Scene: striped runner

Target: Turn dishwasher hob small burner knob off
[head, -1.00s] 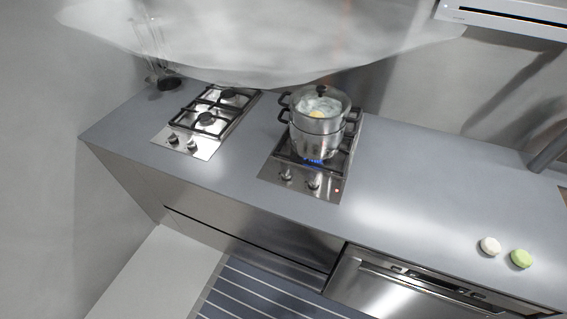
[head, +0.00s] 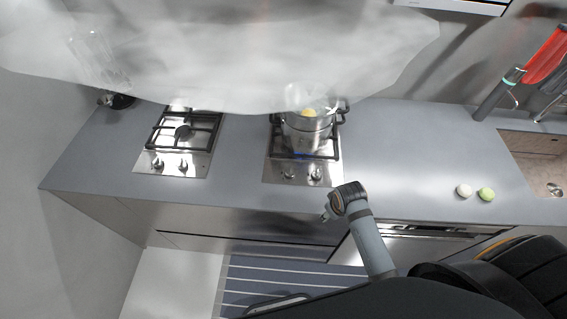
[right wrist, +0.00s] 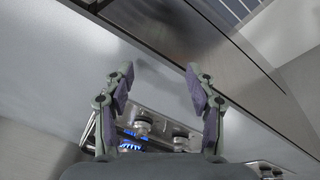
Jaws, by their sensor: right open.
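The right-hand hob (head: 278,170) is set in the grey counter, with a steel pot (head: 308,137) over its burner and a blue flame under the pot. Its left knob (head: 289,174) and right knob (head: 316,175) stand on the front strip. In the right wrist view, two knobs, one (right wrist: 142,125) nearer the flame and another (right wrist: 180,140), show between and beyond the fingers. My right gripper (right wrist: 160,70) is open and empty. In the head view my right gripper (head: 328,211) is in front of the counter edge, apart from the knobs. My left gripper is not in view.
A second hob (head: 172,161) with no pot sits to the left. A white macaron-like item (head: 464,190) and a green one (head: 487,194) lie to the right, before a sink (head: 540,165). A pale translucent shape hides the back wall. Counter between the hobs is clear.

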